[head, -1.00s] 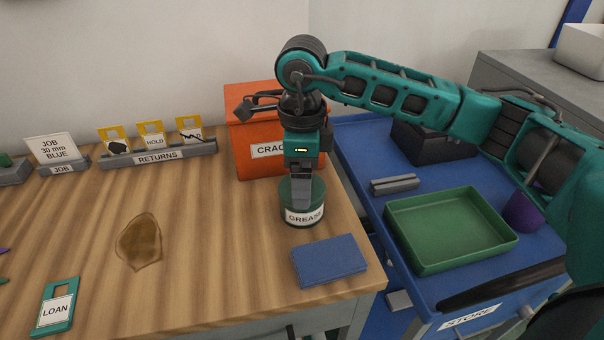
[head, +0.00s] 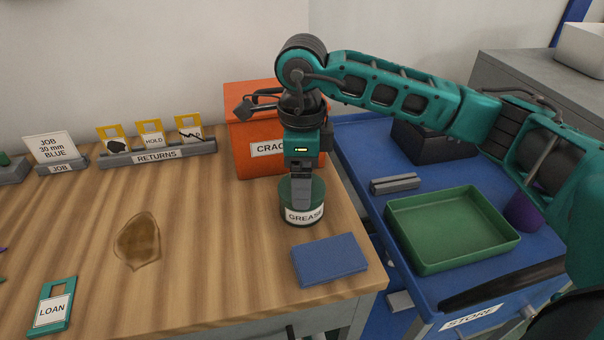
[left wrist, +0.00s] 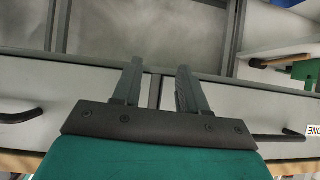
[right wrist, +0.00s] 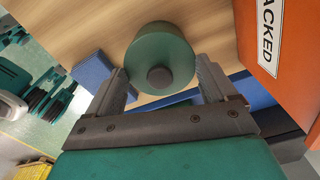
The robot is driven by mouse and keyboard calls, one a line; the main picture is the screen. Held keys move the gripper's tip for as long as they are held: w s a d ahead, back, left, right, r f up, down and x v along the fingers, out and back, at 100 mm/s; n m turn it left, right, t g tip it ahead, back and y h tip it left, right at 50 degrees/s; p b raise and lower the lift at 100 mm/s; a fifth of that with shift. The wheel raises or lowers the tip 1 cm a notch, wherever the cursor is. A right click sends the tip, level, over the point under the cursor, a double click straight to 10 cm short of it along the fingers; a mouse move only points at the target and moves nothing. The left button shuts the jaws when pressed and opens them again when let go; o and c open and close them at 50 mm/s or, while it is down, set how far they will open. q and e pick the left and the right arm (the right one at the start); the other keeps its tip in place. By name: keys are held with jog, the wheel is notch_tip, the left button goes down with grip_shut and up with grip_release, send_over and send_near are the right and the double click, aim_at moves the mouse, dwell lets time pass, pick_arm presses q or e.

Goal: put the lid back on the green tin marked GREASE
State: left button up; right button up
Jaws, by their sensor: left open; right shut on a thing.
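The green tin marked GREASE (head: 304,215) stands upright on the wooden bench, in front of the orange box. Its round green lid (right wrist: 165,48), with a dark knob in the middle, is at the tin's mouth. My right gripper (head: 301,198) reaches down from above. My left gripper (left wrist: 157,75) is open and empty in front of grey drawers, outside the head view.
The orange box (head: 249,125) stands close behind the tin. A blue pad (head: 329,260) lies in front of it, near the bench edge. A green tray (head: 452,228) is on the blue cabinet to the right. A brown stain (head: 137,242) marks the bench at left.

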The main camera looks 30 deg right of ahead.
dwell(0.7)
jog(key=o, duration=0.8)
jog(key=shift+r, duration=0.1)
jog(key=shift+r+p, duration=2.05)
jog(key=shift+r, duration=1.4)
